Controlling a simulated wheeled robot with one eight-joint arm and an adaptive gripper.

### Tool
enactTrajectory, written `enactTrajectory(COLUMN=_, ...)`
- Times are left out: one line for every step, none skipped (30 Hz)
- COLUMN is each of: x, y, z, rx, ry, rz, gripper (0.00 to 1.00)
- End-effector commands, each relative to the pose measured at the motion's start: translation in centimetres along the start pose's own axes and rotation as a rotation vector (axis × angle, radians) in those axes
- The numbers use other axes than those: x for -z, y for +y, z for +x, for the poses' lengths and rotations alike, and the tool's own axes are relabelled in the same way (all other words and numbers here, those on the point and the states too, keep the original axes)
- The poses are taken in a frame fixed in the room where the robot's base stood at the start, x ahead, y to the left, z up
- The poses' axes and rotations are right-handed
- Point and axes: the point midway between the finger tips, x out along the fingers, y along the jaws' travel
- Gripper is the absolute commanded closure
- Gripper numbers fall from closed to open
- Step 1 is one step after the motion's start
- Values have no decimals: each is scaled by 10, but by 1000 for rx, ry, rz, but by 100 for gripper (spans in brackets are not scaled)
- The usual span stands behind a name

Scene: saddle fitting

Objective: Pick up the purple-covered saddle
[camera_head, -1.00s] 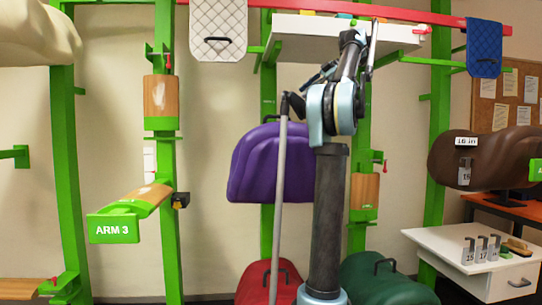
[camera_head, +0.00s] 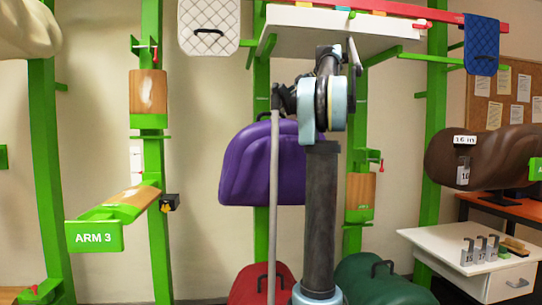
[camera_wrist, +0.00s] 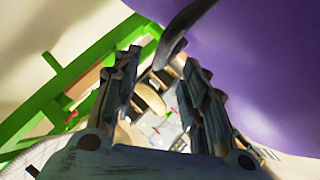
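The purple-covered saddle (camera_head: 268,165) hangs at the middle, left of my arm, with a dark handle (camera_head: 265,116) on its top edge. It also fills the upper right of the wrist view (camera_wrist: 270,60). There the dark curved handle (camera_wrist: 187,28) reaches down to near the gap between my fingertips. My gripper (camera_wrist: 162,60) is open, with its fingers apart on either side of the gap. I cannot tell whether the handle lies fully between the fingers or just beyond them. In the head view my gripper is close above the saddle, partly hidden by the arm.
A red saddle (camera_head: 262,285) and a dark green saddle (camera_head: 375,283) sit below. A brown saddle (camera_head: 480,155) hangs at the right. The empty bracket marked ARM 3 (camera_head: 95,236) juts out at the left. A white shelf (camera_head: 340,32) is overhead. A white cabinet (camera_head: 480,258) stands at the right.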

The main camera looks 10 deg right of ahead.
Motion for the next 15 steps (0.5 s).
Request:
enactTrajectory(x=1, y=0, z=8, rx=2, ry=2, rz=-1, gripper=60)
enactTrajectory(x=1, y=0, z=11, rx=2, ry=1, rz=-1, gripper=60)
enactTrajectory(x=1, y=0, z=15, rx=1, ry=1, rz=0, gripper=60)
enactTrajectory(x=1, y=0, z=17, rx=1, ry=1, rz=0, gripper=60)
enactTrajectory(x=1, y=0, z=19, rx=1, ry=1, rz=0, gripper=60)
enactTrajectory(x=1, y=0, z=21, rx=1, ry=0, rz=0, gripper=60)
enactTrajectory(x=0, y=0, z=22, rx=1, ry=0, rz=0, gripper=60)
enactTrajectory(x=0, y=0, z=23, rx=0, ry=0, rz=0, gripper=60)
enactTrajectory(x=0, y=0, z=24, rx=0, ry=0, rz=0, gripper=60)
enactTrajectory(x=0, y=0, z=25, rx=1, ry=0, rz=0, gripper=60)
enactTrajectory(x=-1, y=0, z=27, rx=1, ry=0, rz=0, gripper=60)
enactTrajectory(x=-1, y=0, z=30, rx=1, ry=1, rz=0, gripper=60)
enactTrajectory(x=-2, y=0, z=32, rx=1, ry=1, rz=0, gripper=60)
enactTrajectory(x=-2, y=-1, z=35, rx=1, ry=1, rz=-1, gripper=60)
enactTrajectory(x=-3, y=-1, z=40, rx=1, ry=1, rz=-1, gripper=60)
